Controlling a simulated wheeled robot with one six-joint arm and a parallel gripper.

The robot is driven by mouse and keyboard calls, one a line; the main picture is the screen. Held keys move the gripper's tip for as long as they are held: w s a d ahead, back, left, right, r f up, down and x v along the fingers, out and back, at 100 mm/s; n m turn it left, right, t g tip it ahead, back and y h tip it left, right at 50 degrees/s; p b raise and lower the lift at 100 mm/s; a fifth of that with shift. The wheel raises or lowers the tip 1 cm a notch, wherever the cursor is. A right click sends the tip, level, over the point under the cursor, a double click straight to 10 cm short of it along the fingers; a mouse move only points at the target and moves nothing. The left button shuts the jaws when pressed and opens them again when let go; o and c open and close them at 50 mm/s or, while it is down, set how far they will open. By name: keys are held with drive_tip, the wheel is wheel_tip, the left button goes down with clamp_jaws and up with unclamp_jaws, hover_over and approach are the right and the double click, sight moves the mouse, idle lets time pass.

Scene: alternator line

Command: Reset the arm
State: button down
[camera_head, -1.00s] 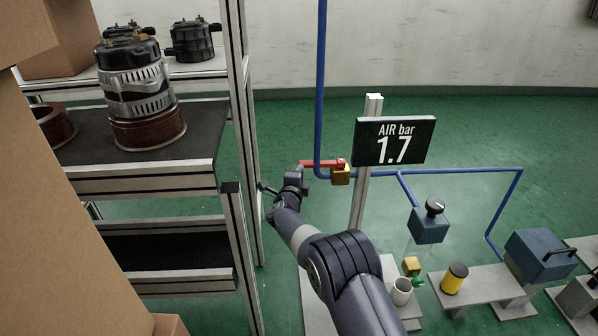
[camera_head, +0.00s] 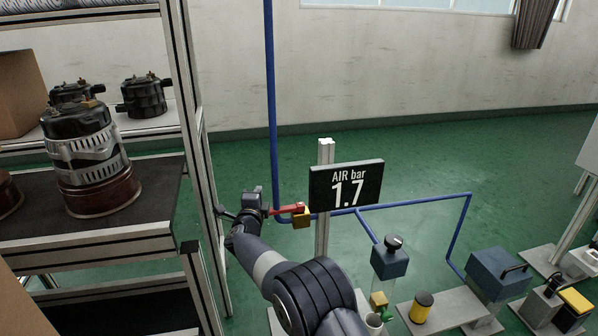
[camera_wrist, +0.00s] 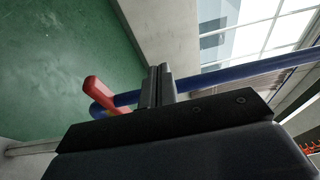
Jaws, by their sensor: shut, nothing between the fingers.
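My arm reaches up from the bottom of the head view, with my gripper (camera_head: 264,208) beside the red valve handle (camera_head: 289,208) on the blue air pipe. In the wrist view my gripper (camera_wrist: 158,85) has its two dark fingers pressed together with nothing between them. The red handle (camera_wrist: 104,95) shows just left of the fingers there, with the blue pipe (camera_wrist: 245,73) behind. I cannot tell whether the fingers touch the handle.
A shelf rack (camera_head: 196,150) with an alternator (camera_head: 84,150) stands close on the left. The air display (camera_head: 346,187) reads 1.7 bar.

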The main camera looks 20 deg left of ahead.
wheel_tip(320, 180, down, 6)
drive_tip(key=b, duration=0.2)
drive_tip(key=shift+w+f, duration=0.15)
drive_tip(key=shift+f, duration=0.1)
drive_tip(key=shift+a, duration=0.1)
